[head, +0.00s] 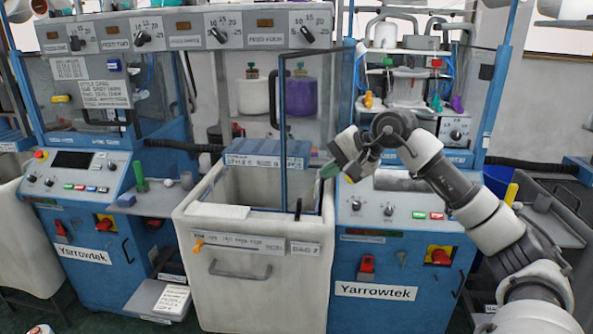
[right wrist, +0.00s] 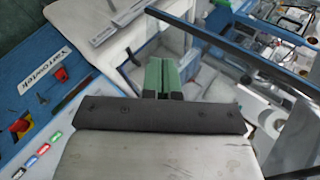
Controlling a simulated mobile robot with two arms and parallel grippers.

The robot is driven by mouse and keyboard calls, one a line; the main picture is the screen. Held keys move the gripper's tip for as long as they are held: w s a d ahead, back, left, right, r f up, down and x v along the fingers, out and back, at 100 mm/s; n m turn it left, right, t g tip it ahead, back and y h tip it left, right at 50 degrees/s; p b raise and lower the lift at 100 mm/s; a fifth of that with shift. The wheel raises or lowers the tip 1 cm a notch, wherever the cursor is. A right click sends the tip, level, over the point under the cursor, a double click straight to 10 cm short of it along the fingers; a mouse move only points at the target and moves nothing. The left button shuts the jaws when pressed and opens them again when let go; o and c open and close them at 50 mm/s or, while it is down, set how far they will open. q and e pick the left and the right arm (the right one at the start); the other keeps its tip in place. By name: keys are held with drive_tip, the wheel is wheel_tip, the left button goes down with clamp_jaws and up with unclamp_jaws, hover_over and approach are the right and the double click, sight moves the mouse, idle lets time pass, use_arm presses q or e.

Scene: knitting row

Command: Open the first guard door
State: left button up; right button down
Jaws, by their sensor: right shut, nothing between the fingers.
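A clear guard door (head: 283,130) with a thin blue and dark frame stands at the middle bay, above the white bin. It is swung out from the post on its right, and a dark handle loop (head: 273,97) shows at its left edge. My right gripper (head: 328,170) is beside the lower right part of this door; I cannot tell if it touches. Its green fingers (right wrist: 162,77) are together and empty in the right wrist view, where a dark frame bar (right wrist: 235,55) runs past them. Another clear guard door (head: 90,92) on the left machine is shut. My left gripper is out of view.
The white bin (head: 250,290) with a blue box at its back rim stands below the middle bay. Blue Yarrowtek cabinets (head: 390,310) flank it. Yarn cones, one purple (head: 301,95), stand behind the middle door. A green peg (head: 140,172) stands left of the bin.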

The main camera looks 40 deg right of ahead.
sight(287, 183)
drive_tip(key=w+a+f+p, duration=0.1)
drive_tip(key=w, duration=0.1)
drive_tip(key=w+a+f+p, duration=0.1)
drive_tip(key=w+p, duration=0.1)
drive_tip(key=w+a+f+p, duration=0.1)
drive_tip(key=w, duration=0.2)
drive_tip(key=shift+f, duration=0.25)
drive_tip(key=shift+w+a+f+p, duration=0.1)
drive_tip(key=shift+w+f+p, duration=0.05)
drive_tip(key=shift+w+p, duration=0.15)
